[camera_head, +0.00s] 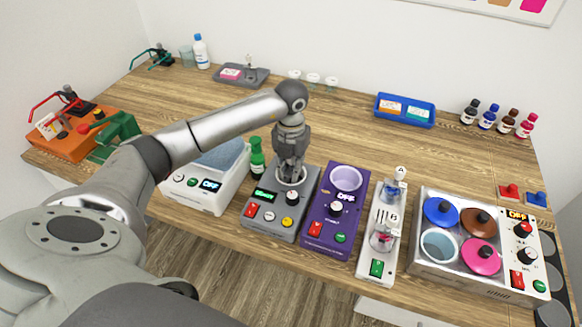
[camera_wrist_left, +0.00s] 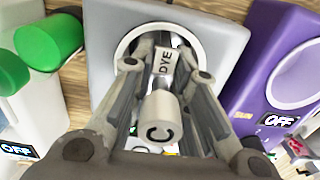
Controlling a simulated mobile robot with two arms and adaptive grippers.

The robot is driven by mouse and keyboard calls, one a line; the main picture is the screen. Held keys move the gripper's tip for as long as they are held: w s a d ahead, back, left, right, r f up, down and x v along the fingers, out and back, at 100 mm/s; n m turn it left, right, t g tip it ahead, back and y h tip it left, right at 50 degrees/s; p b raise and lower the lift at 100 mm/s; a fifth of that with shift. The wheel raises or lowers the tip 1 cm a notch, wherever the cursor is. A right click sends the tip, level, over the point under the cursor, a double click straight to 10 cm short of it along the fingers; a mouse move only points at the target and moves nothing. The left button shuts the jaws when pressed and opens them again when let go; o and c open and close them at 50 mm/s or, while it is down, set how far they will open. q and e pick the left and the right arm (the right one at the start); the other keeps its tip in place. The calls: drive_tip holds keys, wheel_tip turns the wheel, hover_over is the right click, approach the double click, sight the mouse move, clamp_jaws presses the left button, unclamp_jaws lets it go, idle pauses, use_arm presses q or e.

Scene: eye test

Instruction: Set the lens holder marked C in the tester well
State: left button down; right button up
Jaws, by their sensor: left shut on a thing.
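The grey tester (camera_head: 262,212) has a lit green display and stands near the table's front edge, with a round, pale-rimmed well (camera_head: 305,179) on top. My left gripper (camera_head: 291,165) points down over this well. The left wrist view shows it shut on the lens holder marked C (camera_wrist_left: 158,108), a pale piece with a strip reading DYE at its far end. That end lies over the well's ring (camera_wrist_left: 124,47); I cannot tell how deep it reaches. The gripper hides the holder in the head view. My right gripper is not in view.
A purple device (camera_head: 323,231) reading OFF stands close right of the tester. A white stand (camera_head: 372,250) with pieces marked A and B follows, then a bath unit (camera_head: 421,266) with coloured lids. A green-capped bottle (camera_head: 257,160) is close left. Clear tabletop lies behind.

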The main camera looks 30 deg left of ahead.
use_arm(q)
drive_tip(key=shift+f, duration=0.2)
drive_tip(key=c, duration=1.3)
unclamp_jaws()
drive_tip(key=shift+o, duration=1.1)
drive_tip(key=shift+w+r, duration=0.1)
drive_tip(key=shift+r+p, duration=1.9)
drive_tip(key=shift+r, duration=1.1)
drive_tip(key=shift+f, duration=0.1)
